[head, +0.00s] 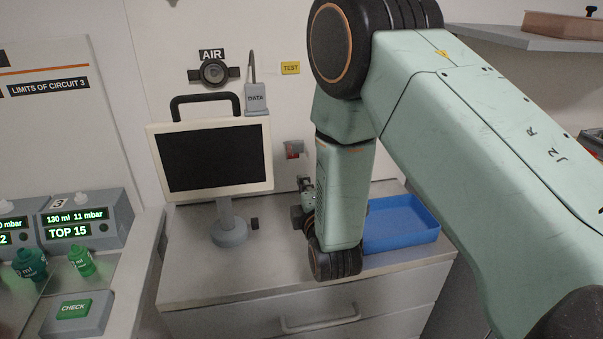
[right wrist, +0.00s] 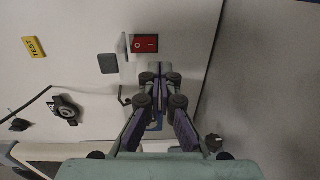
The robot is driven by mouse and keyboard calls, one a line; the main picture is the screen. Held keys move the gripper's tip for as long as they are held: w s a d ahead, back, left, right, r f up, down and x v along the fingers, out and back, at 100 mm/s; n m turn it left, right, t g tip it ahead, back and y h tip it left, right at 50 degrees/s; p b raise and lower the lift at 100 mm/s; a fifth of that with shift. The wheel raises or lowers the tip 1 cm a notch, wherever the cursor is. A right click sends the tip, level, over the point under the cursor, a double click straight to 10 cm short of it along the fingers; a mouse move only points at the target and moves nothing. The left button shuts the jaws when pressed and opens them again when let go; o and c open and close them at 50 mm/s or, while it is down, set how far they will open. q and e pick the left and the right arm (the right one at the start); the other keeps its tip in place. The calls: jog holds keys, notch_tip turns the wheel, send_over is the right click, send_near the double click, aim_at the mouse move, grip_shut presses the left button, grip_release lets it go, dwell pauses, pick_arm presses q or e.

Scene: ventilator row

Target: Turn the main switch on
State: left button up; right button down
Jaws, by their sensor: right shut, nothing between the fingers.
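The main switch is a red rocker switch (right wrist: 145,44) with white marks on the wall, seen in the right wrist view. In the head view the switch (head: 293,149) shows small, on the wall left of my right arm. A pale flap (right wrist: 124,50) stands out from the wall beside it. My right gripper (right wrist: 158,78) is shut and empty, its fingertips just below the switch in the wrist picture. I cannot tell whether they touch anything. In the head view the right gripper (head: 306,185) is partly hidden by its arm. My left gripper is out of view.
A monitor (head: 215,158) on a stand and a blue tray (head: 402,224) are on the grey counter (head: 265,270). An AIR outlet (head: 214,72), a DATA plug (head: 257,98) and a TEST label (head: 290,68) are on the wall. A shelf (head: 500,38) juts out upper right.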

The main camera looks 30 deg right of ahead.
jog(key=s, duration=0.2)
jog(key=s+a+f, duration=0.1)
jog(key=shift+s+a, duration=0.2)
jog(key=shift+s, duration=0.5)
jog(key=shift+s, duration=0.25)
